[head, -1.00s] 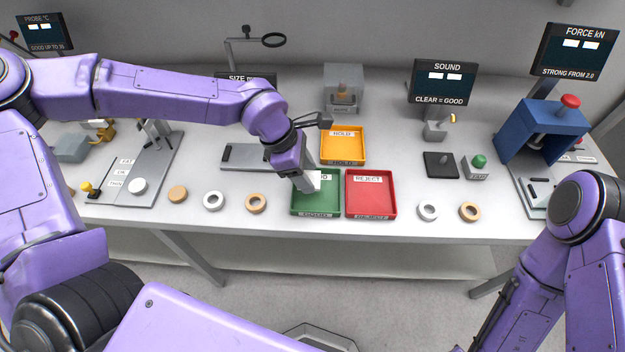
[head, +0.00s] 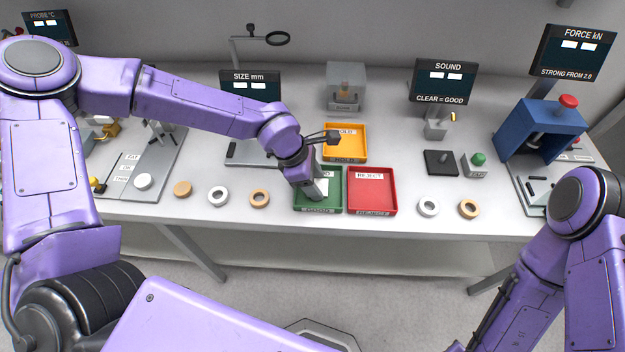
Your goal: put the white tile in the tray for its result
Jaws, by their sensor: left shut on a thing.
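My left gripper (head: 312,196) reaches down into the green tray (head: 337,206), its fingers low over the tray floor. It is shut on the white tile (head: 322,187), of which only a small pale patch shows beside the fingers; the gripper hides the rest. I cannot tell whether the tile touches the tray floor. The green tray's label is mostly covered by the gripper. The red tray (head: 371,207), labelled REJECT, stands just to the right, and the yellow tray (head: 345,157), labelled HOLD, stands behind. My right gripper is not in view.
White and tan pieces, several of them rings, lie along the table front, including a white disc (head: 144,181) and a white ring (head: 428,207). A blue press (head: 543,130) stands at the right. A dark pad (head: 441,162) and green button (head: 479,159) stand right of the trays.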

